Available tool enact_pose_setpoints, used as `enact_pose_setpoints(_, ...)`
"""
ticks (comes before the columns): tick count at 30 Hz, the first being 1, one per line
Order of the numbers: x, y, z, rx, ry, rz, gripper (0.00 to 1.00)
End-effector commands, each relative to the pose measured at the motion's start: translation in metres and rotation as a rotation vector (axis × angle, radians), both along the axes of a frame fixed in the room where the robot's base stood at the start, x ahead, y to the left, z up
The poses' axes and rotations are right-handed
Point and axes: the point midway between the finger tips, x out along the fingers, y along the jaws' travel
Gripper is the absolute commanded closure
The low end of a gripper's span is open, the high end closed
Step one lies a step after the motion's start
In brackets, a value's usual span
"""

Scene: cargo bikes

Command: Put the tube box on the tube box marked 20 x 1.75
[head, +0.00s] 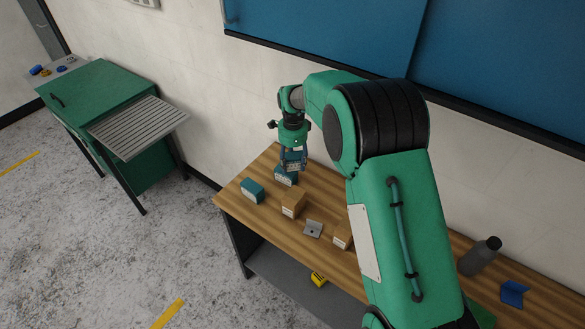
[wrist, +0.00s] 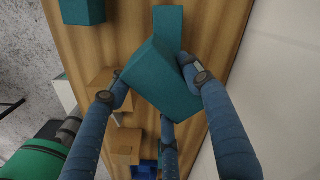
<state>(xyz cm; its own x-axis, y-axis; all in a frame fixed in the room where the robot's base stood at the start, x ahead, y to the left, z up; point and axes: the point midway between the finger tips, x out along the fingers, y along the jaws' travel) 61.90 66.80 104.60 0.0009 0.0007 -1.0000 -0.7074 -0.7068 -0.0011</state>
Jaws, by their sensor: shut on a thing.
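My gripper (head: 293,160) is shut on a teal tube box (wrist: 150,72), which sits between its fingers in the wrist view and looks turned and tilted. In the head view the fingers mostly hide it. Another teal tube box (head: 284,178) lies on the table directly below my gripper. It shows partly behind the held box in the wrist view (wrist: 168,19). I cannot tell whether the two boxes touch. A third teal box (head: 252,190) stands to the left, apart from them; it is at the upper left of the wrist view (wrist: 82,10). The label markings are too small to read.
The wooden table (head: 232,196) also holds cardboard boxes (head: 293,204), a grey metal piece (head: 313,229), a grey bottle (head: 480,256) and a blue item (head: 514,292). A yellow item (head: 318,279) is on the shelf below. A wall stands behind the table.

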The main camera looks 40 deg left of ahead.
Motion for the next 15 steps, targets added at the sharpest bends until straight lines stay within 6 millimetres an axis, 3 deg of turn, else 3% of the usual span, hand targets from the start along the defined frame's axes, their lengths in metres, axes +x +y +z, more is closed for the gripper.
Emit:
enact_pose_setpoints(10,0.004,0.005,0.000,0.000,0.000,0.000,0.81)
enact_pose_setpoints(15,0.004,0.004,-0.022,-0.002,0.001,0.000,0.81)
